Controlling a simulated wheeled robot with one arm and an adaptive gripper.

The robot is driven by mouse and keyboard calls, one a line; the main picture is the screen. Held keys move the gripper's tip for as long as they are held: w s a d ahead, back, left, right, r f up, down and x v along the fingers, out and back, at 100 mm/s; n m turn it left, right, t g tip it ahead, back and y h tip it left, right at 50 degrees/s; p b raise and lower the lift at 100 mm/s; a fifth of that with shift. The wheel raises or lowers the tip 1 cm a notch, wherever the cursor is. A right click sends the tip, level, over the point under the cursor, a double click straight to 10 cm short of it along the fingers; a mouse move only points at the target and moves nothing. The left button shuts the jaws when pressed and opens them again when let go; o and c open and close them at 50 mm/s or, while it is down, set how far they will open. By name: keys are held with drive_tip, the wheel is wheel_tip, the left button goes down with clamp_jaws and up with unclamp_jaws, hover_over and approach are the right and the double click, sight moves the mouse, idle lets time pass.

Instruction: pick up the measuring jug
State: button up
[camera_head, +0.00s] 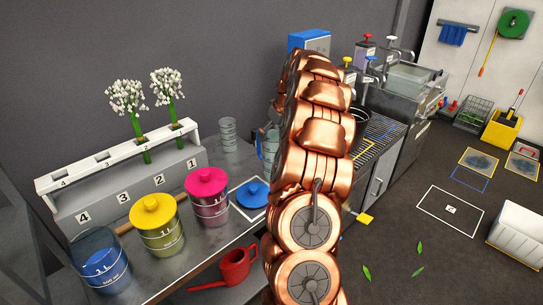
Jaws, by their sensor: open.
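A clear vessel with a bluish edge (268,146), which looks like the measuring jug, stands on the grey bench (190,262) just left of my copper arm. My arm covers its right part, so I cannot see its full shape. My arm rises through the middle of the view. My gripper does not show; the arm links hide it or it is out of frame.
Canisters with a yellow lid (153,203) and a pink lid (207,182), and an open blue one (101,262), stand on the bench. A blue lid (252,193) lies nearby. A white rack (110,158) holds flowers. A red watering can (236,265) is at the front.

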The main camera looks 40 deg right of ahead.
sight(269, 154)
drive_tip(key=shift+p+x, duration=1.05)
drive_tip(key=shift+x, duration=1.65)
drive_tip(key=c, duration=1.8)
drive_tip(key=shift+o, duration=0.2)
drive_tip(key=shift+d+r, duration=0.1)
